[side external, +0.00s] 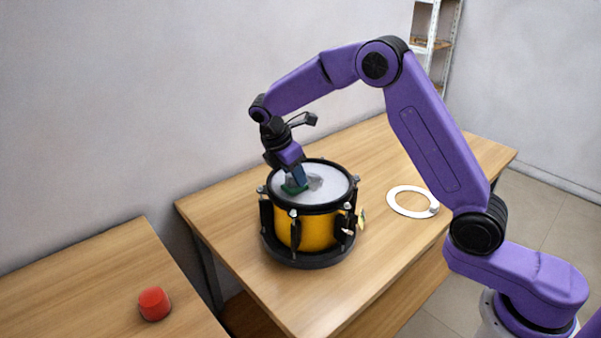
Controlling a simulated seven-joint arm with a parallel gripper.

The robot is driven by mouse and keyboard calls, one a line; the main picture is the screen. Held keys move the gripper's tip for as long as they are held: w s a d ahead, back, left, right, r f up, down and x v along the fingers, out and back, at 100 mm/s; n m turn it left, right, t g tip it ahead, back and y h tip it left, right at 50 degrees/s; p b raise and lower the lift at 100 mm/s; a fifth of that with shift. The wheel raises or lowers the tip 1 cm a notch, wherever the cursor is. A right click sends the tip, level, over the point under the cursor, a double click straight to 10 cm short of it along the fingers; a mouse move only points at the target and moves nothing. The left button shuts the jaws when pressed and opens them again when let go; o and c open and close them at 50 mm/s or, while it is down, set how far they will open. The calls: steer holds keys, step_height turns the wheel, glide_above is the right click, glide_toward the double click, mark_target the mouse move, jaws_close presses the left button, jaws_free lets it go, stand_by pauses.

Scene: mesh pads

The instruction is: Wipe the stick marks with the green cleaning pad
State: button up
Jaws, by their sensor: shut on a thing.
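A yellow drum (308,231) with a black rim and a pale mesh head stands upright on the wooden table. Grey smudges, which look like the stick marks (316,182), show near the middle of the drum head. My gripper (297,179) points down over the left part of the head. It is shut on the green cleaning pad (293,189), which appears to rest on the head just left of the marks. The fingers partly hide the pad and some of the head behind it.
A white ring (413,189) lies on the table right of the drum. A red block (154,304) is on a separate table at lower left. The table (400,150) behind the drum is clear.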

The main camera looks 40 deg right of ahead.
steer(key=shift+d, duration=4.85)
steer(key=shift+a, duration=5)
steer(key=shift+s+r, duration=0.1)
steer(key=shift+r, duration=3.95)
